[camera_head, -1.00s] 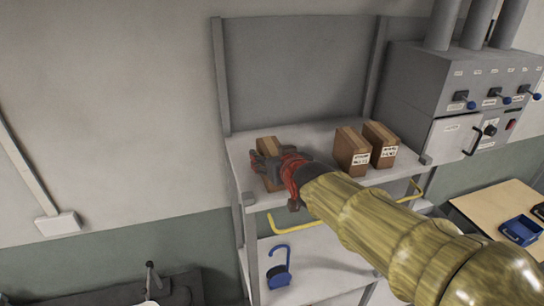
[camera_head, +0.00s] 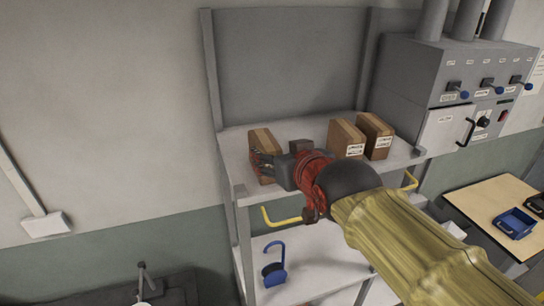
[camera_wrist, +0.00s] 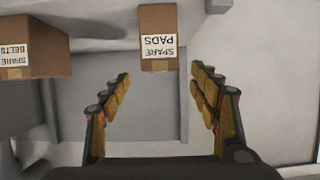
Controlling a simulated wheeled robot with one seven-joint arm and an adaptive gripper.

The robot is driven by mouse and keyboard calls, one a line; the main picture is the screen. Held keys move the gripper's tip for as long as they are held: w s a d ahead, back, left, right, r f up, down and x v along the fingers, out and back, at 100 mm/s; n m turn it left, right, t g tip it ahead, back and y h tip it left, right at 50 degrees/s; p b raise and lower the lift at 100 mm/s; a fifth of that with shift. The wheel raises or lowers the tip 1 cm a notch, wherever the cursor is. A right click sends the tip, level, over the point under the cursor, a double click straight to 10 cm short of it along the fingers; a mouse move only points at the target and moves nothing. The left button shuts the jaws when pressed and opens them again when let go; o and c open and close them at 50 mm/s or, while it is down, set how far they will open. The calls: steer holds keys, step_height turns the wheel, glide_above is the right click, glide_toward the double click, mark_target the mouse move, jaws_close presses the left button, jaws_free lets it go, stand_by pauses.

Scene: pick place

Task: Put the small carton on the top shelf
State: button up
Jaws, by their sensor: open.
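A small brown carton (camera_head: 264,138) with a paler tape strip stands upright at the left of the top shelf (camera_head: 236,160). My gripper (camera_head: 264,165) is at its front side, and the fingers overlap its lower part in the head view. In the wrist view a carton labelled SPARE PADS (camera_wrist: 158,22) shows upside down, beyond the spread fingertips of my gripper (camera_wrist: 160,74). There is a clear gap between the fingers, and nothing is held. I take this to be the same carton, though its label is hidden in the head view.
Two more labelled cartons, one in the middle (camera_head: 343,139) and one further right (camera_head: 377,136), stand on the same shelf. A SPARE BELTS carton (camera_wrist: 34,48) shows in the wrist view. A yellow handle (camera_head: 281,219) juts out below the shelf front. A grey cabinet (camera_head: 450,90) stands right.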

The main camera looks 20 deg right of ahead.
steer(key=s+f+g, duration=0.8)
steer(key=s+f, duration=1)
steer(key=s, duration=0.2)
steer(key=shift+f, duration=0.25)
